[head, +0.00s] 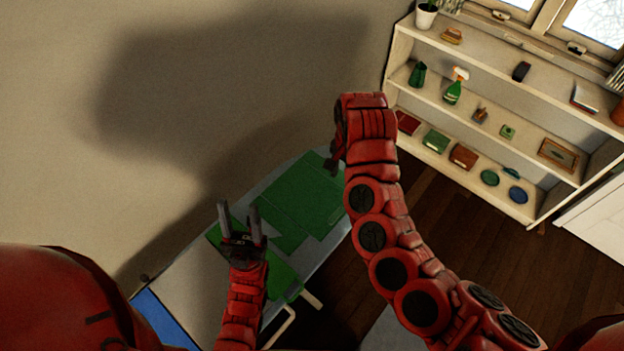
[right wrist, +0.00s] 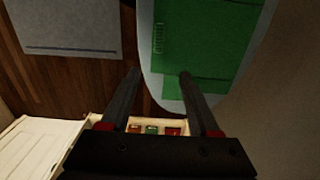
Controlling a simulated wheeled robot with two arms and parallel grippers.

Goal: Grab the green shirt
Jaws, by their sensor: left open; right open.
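Green cloth, the green shirt (head: 306,197), lies flat on a narrow pale surface (head: 331,251) in the head view. More green cloth (head: 281,279) lies nearer my left gripper; I cannot tell whether it is the same piece. My left gripper (head: 238,205) is open, its fingers pointing up the picture over the cloth's left part. My right gripper (head: 333,163) is mostly hidden by its arm near the cloth's upper right end. In the right wrist view, my right gripper (right wrist: 160,72) is open and empty, with the green shirt (right wrist: 205,40) beyond its right finger.
A white shelf (head: 470,107) with plants, bottles and small boxes stands at the upper right. A beige wall (head: 60,130) is on the left. Dark wooden floor (head: 440,215) shows between the surface and the shelf. A blue edge (head: 160,318) shows at lower left.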

